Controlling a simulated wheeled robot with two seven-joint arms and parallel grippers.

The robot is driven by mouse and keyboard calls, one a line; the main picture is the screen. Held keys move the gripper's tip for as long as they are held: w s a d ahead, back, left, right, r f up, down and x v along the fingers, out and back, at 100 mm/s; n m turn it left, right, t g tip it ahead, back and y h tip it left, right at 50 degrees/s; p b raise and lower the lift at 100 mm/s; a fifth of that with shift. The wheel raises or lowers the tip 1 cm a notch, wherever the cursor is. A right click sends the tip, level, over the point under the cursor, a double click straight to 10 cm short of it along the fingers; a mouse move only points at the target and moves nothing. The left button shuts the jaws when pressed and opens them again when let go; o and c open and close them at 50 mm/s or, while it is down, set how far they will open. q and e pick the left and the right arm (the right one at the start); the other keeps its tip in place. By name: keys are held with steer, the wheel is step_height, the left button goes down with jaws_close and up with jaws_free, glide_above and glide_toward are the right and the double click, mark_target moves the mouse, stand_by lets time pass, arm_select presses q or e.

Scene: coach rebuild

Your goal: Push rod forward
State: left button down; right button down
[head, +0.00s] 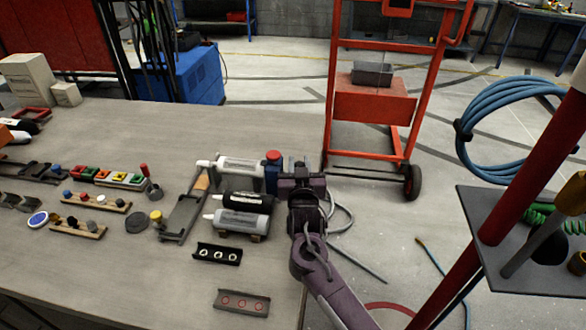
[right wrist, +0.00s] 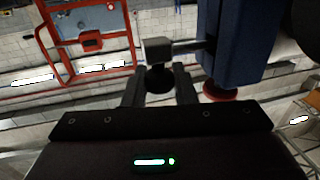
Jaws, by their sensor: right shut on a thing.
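My right gripper (head: 300,172) is at the table's right edge, just right of a blue body (head: 272,178) with a red cap (head: 273,155). In the right wrist view the blue body (right wrist: 228,40) is at the upper right. A short dark rod (right wrist: 188,46) runs from it to a grey end block (right wrist: 158,46). My right gripper (right wrist: 159,80) is shut on the rod's end piece; its fingers stand either side of a dark round part below the block. The gripper hides the rod in the head view. My left gripper is not in view.
White cartridges (head: 240,166) (head: 240,222) and a black one (head: 247,200) lie left of the blue body. Small trays (head: 241,303) are nearer on the table. A red trolley (head: 372,106) stands beyond; a red post (head: 520,165) stands right. Floor beside the table holds a loose hose.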

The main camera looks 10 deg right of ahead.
steer(key=shift+a+r, duration=0.15)
steer(key=shift+a, duration=0.5)
steer(key=shift+d+y, duration=0.25)
steer(key=shift+y, duration=0.05)
steer(key=c, duration=1.2)
jaws_free()
steer(key=shift+d, duration=0.2)
arm_select(q)
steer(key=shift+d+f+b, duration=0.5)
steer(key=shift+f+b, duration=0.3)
steer(key=shift+b, duration=0.1)
arm_select(e)
steer(key=s+a, duration=0.1)
steer(key=s, duration=0.6)
steer(key=shift+s, duration=0.3)
